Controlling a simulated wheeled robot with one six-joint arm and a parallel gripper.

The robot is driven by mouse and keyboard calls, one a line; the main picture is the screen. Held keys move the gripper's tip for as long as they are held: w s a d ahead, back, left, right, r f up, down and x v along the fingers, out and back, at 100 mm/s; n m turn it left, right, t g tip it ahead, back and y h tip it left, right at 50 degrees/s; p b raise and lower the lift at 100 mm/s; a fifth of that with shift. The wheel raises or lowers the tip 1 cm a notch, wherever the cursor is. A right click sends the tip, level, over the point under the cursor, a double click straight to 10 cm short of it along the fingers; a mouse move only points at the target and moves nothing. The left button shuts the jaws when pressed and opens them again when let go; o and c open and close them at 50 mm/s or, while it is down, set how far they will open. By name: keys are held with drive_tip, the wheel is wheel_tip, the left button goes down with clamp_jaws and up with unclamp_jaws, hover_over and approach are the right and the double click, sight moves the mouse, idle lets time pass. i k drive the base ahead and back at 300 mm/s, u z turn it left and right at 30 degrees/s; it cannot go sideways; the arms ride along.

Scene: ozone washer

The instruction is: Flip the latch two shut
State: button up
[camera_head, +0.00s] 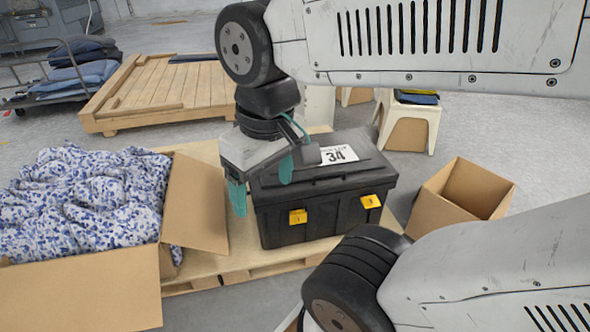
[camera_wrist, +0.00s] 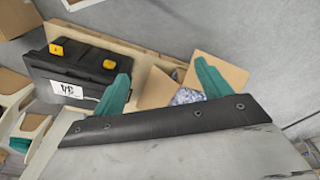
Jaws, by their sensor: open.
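A black toolbox (camera_head: 325,227) with a white "34" label on its lid stands on a pallet. Two yellow latches sit on its front: a left latch (camera_head: 298,217) and a right latch (camera_head: 371,201). Their small marks are hard to read; the right one looks like latch two. The wrist view shows the box upside down, with the right latch (camera_wrist: 57,48) and left latch (camera_wrist: 108,64). I cannot tell surely whether either is shut. My gripper (camera_head: 262,183) has teal fingers spread apart and empty, by the box's left end, apart from both latches.
An open cardboard box (camera_head: 200,205) with blue-patterned cloth stands left of the toolbox. An empty cardboard box (camera_head: 462,195) stands to the right. White stools (camera_head: 408,118) stand at the back right.

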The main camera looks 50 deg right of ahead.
sight(371, 201)
drive_tip(key=z, duration=1.85)
drive_tip(key=k, duration=0.55)
drive_tip(key=z, duration=0.35)
drive_tip(key=i, duration=1.15)
drive_tip(key=u, duration=0.45)
